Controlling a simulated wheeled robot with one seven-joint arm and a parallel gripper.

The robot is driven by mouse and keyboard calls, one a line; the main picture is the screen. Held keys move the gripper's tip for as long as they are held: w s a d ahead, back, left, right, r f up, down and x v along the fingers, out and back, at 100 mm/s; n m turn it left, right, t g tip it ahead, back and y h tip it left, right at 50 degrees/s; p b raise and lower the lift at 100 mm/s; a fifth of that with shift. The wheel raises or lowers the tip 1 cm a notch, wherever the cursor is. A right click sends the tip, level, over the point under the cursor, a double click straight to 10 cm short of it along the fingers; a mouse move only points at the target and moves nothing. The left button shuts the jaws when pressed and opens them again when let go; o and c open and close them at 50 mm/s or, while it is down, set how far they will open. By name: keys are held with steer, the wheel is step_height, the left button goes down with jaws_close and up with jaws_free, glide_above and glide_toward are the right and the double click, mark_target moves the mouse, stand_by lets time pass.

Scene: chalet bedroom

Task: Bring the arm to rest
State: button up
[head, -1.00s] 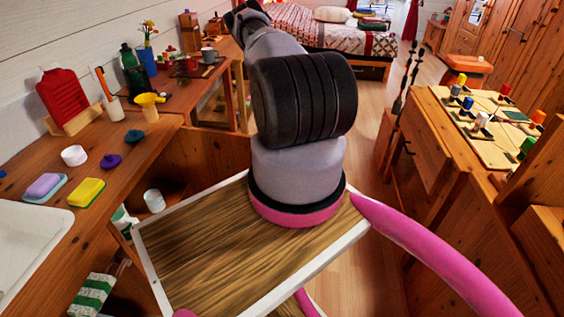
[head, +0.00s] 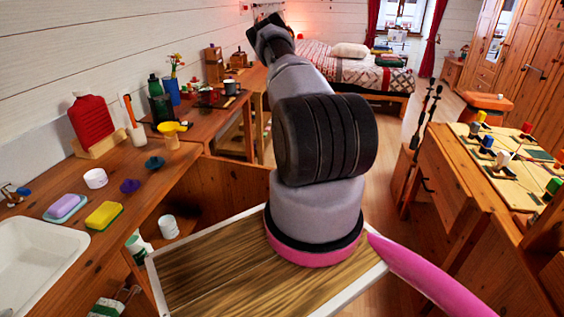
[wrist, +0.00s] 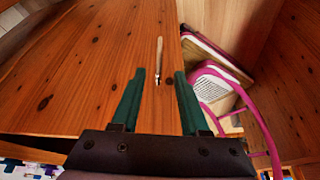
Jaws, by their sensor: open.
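My arm rises from my body in the middle of the head view and leans up and away to the left. My gripper (head: 268,20) is at its far end near the top of the head view, where its fingers are hard to make out. In the wrist view, my gripper (wrist: 158,85) has its two green fingers spread apart with nothing held between them. A thin tool with a pale handle (wrist: 159,52) lies beyond the fingertips on a wooden surface (wrist: 80,75).
A wooden counter (head: 130,225) with a white sink (head: 35,255), sponges and a red hot-water bottle (head: 91,117) runs along the left. A table with a pegged board (head: 500,150) stands at the right. A bed (head: 355,75) is at the back. Floor shows between.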

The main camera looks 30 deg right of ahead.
steer(key=w+a+r+m+t+h, duration=0.25)
steer(key=w+r+m+t, duration=0.35)
steer(key=w+r, duration=1.25)
steer(key=w+a+r+m+t+h, duration=0.1)
steer(key=a+r+m+t+h, duration=0.2)
steer(key=r, duration=1)
steer(key=r+m+t+h, duration=0.25)
steer(key=r+m, duration=0.25)
steer(key=r, duration=0.9)
steer(key=s+a+r+m, duration=0.9)
steer(key=s+a+r, duration=0.3)
steer(key=s, duration=0.3)
steer(key=s+a+m+g+y, duration=0.2)
steer(key=s+a+m+y, duration=0.2)
steer(key=s+a, duration=1.4)
steer(key=s+y, duration=0.2)
steer(key=s, duration=0.2)
steer(key=shift+a+f+m, duration=0.2)
steer(key=shift+f+m, duration=0.1)
steer(key=shift+f, duration=0.1)
